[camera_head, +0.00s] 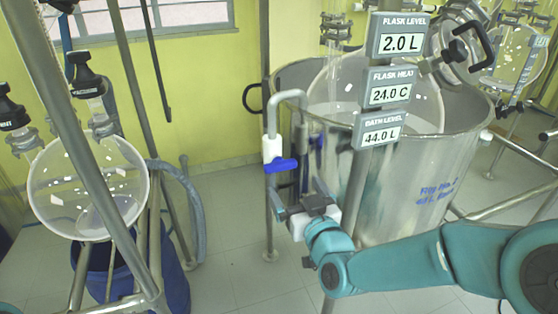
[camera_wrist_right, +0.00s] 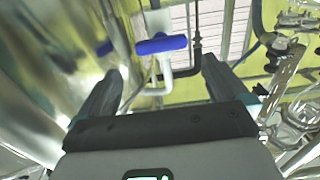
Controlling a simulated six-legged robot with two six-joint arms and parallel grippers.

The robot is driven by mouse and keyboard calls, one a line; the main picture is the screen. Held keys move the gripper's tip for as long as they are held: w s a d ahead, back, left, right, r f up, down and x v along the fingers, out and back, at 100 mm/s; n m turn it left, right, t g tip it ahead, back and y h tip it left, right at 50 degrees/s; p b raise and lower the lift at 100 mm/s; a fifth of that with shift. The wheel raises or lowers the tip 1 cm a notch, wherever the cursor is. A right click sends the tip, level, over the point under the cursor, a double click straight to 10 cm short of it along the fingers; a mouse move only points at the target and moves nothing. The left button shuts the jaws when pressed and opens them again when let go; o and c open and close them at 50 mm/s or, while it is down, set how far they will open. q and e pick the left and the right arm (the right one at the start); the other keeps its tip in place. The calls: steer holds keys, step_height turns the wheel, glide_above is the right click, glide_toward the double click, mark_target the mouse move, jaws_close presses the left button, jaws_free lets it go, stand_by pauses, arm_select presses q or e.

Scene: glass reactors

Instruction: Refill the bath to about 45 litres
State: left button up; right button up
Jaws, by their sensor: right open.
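The metal bath (camera_head: 425,185) stands right of centre in the head view, and its bath level display (camera_head: 382,132) reads 44.0 L. A pale pipe (camera_head: 271,118) hooks over its left rim and carries a white valve body with a blue handle (camera_head: 281,165). The handle lies roughly crosswise to the pipe. My right gripper (camera_head: 297,193) is open and empty, just below the handle in the head view. In the right wrist view the blue handle (camera_wrist_right: 161,45) shows beyond the open fingertips (camera_wrist_right: 162,80), apart from them. My left gripper is not in view.
A round glass flask (camera_head: 375,90) sits in the bath; displays above read 2.0 L and 24.0 C. Another flask (camera_head: 88,190) hangs at left over a blue container (camera_head: 120,270). Metal poles stand around. The floor (camera_head: 235,235) between is mostly clear.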

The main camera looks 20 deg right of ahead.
mark_target(282, 168)
steer(key=w+p, duration=0.1)
steer(key=w, duration=0.4)
steer(key=w+p, duration=0.1)
steer(key=w, duration=0.4)
steer(key=shift+a+r, duration=0.1)
steer(key=shift+a, duration=0.1)
steer(key=shift+w, duration=0.1)
steer(key=c, duration=0.7)
